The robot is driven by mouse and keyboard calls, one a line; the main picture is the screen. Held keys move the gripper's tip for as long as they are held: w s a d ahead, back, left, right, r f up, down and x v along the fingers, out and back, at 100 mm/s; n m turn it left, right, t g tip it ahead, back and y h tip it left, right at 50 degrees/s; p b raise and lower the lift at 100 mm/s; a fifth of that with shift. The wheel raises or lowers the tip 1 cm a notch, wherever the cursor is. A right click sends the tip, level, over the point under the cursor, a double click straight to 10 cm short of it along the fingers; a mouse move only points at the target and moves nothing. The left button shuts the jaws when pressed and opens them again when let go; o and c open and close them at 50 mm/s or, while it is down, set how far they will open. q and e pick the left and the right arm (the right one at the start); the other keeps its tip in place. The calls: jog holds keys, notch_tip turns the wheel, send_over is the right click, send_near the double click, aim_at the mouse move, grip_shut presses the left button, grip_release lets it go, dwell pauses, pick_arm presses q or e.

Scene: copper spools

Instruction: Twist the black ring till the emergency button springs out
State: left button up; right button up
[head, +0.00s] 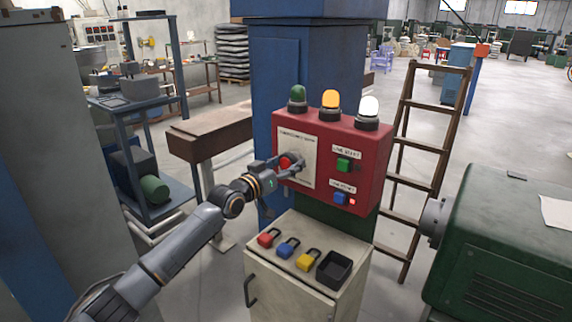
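The emergency button (286,162) is red and sits on the pale plate (309,149) at the left of the red control box's front. My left gripper (288,165) is at the button, its fingers around or just in front of it. The black ring is mostly hidden by the fingers and too small to make out. I cannot tell whether the fingers touch the ring or grip it. My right gripper is not in view.
The red box (372,154) carries green, orange and white lamps, a green button (343,165) and a blue button (340,198). Below, a pale cabinet (290,283) holds several padlocks and a black tray (334,268). A ladder (403,155) and green machine (510,235) stand right.

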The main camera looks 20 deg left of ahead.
pick_arm(q)
jog(key=c, duration=0.8)
jog(key=shift+f+m+b, duration=0.1)
jog(key=shift+m+b, duration=0.5)
jog(key=shift+b, duration=0.2)
jog(key=shift+c, duration=0.2)
jog(key=shift+m+b, duration=0.7)
jog(key=shift+m, duration=2.7)
